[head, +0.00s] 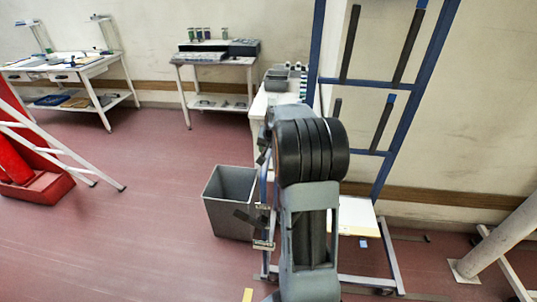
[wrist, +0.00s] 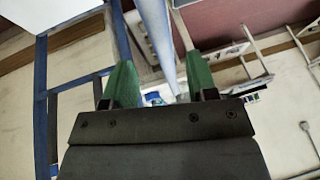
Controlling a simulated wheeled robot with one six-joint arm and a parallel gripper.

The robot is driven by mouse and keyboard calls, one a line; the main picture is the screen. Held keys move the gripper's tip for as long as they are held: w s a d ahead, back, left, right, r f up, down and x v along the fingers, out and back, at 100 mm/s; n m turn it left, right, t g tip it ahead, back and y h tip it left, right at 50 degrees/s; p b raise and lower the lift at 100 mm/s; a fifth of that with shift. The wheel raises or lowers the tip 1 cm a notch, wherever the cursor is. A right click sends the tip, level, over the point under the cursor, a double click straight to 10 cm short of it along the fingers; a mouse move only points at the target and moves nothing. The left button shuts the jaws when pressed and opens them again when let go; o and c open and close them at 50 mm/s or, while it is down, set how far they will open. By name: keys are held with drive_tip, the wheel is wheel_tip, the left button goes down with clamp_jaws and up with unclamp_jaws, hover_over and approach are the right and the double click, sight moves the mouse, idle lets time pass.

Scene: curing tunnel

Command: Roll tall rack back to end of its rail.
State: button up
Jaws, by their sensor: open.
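The tall rack (head: 400,130) has a blue frame with dark slanted bars and stands right of centre in the head view. A grey base bar (head: 390,255) lies at its foot, and my arm hides much of its left and lower part. In the wrist view my gripper (wrist: 160,85) shows two green fingers spread apart, with nothing clamped. A pale blue-grey post (wrist: 158,35) runs down between the fingers; I cannot tell whether it touches them. The blue frame also shows at left in the wrist view (wrist: 40,95). In the head view the fingertips are not clear.
A grey bin (head: 228,205) stands just left of my arm. Work tables (head: 72,65) and (head: 215,62) line the back wall. A white ladder (head: 75,160) and red object (head: 35,185) are at left. A pale column (head: 500,235) stands at right. The red floor at left centre is clear.

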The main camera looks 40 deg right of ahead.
sight(268, 155)
drive_tip(key=shift+x, duration=2.75)
drive_tip(key=shift+c, duration=0.2)
clamp_jaws()
